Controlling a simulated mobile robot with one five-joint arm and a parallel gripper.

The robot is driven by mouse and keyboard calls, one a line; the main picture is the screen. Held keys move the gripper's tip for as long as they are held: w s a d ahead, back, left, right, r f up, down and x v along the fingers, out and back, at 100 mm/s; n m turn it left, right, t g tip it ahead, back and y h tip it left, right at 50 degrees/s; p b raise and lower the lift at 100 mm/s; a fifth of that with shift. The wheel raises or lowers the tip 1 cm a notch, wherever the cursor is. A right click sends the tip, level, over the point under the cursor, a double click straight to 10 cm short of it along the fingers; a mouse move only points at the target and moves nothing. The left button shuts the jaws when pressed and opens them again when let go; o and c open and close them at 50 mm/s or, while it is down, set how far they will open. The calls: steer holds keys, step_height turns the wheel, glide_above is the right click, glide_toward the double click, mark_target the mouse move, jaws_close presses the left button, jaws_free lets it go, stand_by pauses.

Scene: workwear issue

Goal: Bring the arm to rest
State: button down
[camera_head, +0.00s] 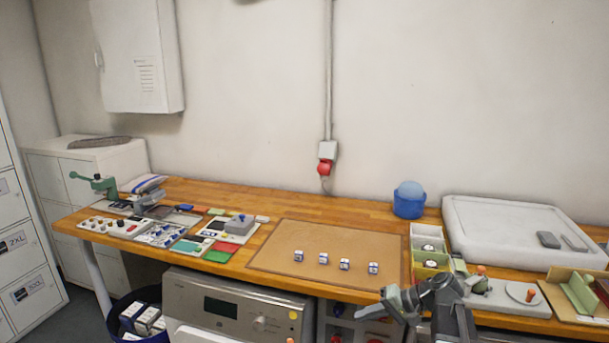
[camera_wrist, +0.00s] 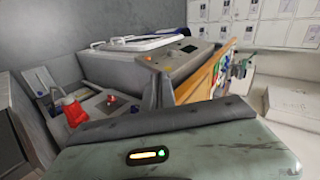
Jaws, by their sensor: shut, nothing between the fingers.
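My arm (camera_head: 455,306) is folded at the front right of the wooden bench.
The brown mat (camera_head: 290,238) bears several small blue-and-white blocks in a row. A box with round items (camera_head: 429,262) and a grey board with orange knobs (camera_head: 500,299) lie close to my arm. A blue container (camera_head: 409,203) stands behind. A washer-like machine (camera_head: 230,310) is under the bench.

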steer(key=s+a+f+n+g+h, duration=0.25)
steer(key=s+a+f, duration=0.25)
steer(key=a, duration=0.4)
steer(key=s+d+f+h, duration=0.4)
steer(key=s+d+h, duration=0.1)
steer(key=d+h, duration=0.2)
steer(key=shift+d+f+g, duration=0.15)
steer(key=shift+g, duration=0.3)
